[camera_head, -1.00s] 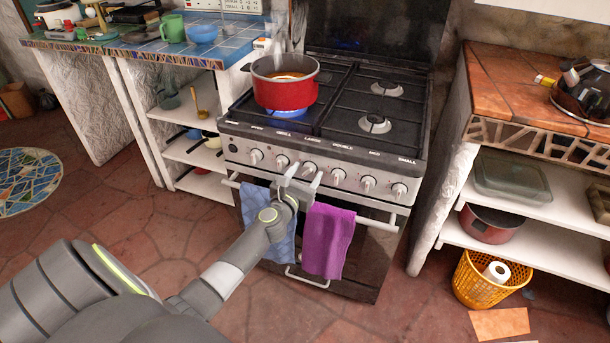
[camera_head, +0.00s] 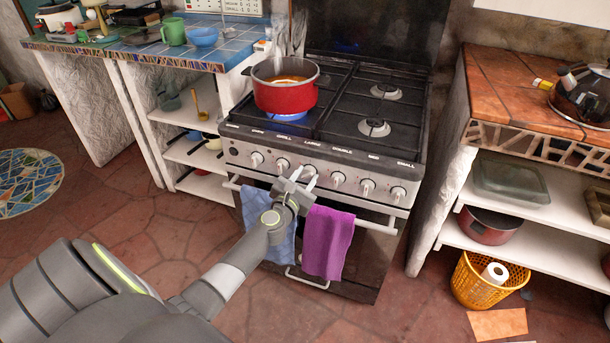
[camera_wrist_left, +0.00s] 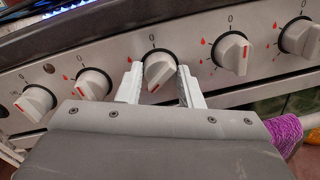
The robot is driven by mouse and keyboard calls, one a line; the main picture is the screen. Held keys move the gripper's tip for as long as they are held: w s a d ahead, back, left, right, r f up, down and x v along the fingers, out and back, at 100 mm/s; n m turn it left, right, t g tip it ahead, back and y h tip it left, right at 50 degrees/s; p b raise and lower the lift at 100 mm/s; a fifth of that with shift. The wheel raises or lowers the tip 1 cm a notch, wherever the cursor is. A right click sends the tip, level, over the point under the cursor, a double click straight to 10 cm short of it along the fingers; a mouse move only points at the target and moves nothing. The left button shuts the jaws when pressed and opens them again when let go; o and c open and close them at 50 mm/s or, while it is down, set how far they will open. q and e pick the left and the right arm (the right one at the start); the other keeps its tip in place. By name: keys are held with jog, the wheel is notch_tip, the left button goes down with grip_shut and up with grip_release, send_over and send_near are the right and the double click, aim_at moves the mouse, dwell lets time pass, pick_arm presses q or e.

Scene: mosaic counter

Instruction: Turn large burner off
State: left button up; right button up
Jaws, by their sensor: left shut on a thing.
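A stove control panel (camera_head: 235,150) has a row of several light knobs under printed labels. My left gripper (camera_head: 304,180) is at the knob under the label LARGE (camera_head: 311,171). In the left wrist view this knob (camera_wrist_left: 159,70) sits between the two fingers of the gripper (camera_wrist_left: 160,84), which are shut on its sides. Its red mark is at its lower part, turned away from the 0 above. A blue flame (camera_head: 288,116) burns under a red pot (camera_head: 286,97) on the left front burner. My right gripper is not in view.
A blue towel (camera_head: 260,205) and a purple towel (camera_head: 327,242) hang on the oven handle (camera_head: 375,223), just below my gripper. Neighbouring knobs stand close on both sides (camera_wrist_left: 233,53). A tiled counter (camera_head: 525,95) stands at the right.

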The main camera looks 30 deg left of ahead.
pick_arm(q)
jog(key=m+p, duration=0.2)
jog(key=m, duration=0.1)
jog(key=shift+r+m, duration=0.15)
jog(key=shift+m, duration=0.15)
jog(key=m+p, duration=0.1)
jog(key=m, duration=0.1)
jog(key=shift+m+g, duration=0.3)
jog(key=shift+m+p, duration=0.4)
jog(key=shift+p, duration=0.1)
jog(key=m+p, duration=0.2)
jog(key=m, duration=0.1)
jog(key=shift+d+m+y, duration=0.1)
jog(key=shift+m+y, duration=0.2)
jog(key=shift+m+p, duration=0.6)
jog(key=shift+m, duration=0.6)
jog(key=m+p, duration=0.3)
jog(key=m, duration=0.3)
jog(key=shift+d+y, duration=0.1)
jog(key=shift+y, duration=0.3)
jog(key=m+p, duration=0.1)
jog(key=m, duration=0.2)
jog(key=shift+f+m+y+p, duration=0.25)
jog(key=shift+m+p, duration=0.3)
jog(key=shift+m, duration=0.45)
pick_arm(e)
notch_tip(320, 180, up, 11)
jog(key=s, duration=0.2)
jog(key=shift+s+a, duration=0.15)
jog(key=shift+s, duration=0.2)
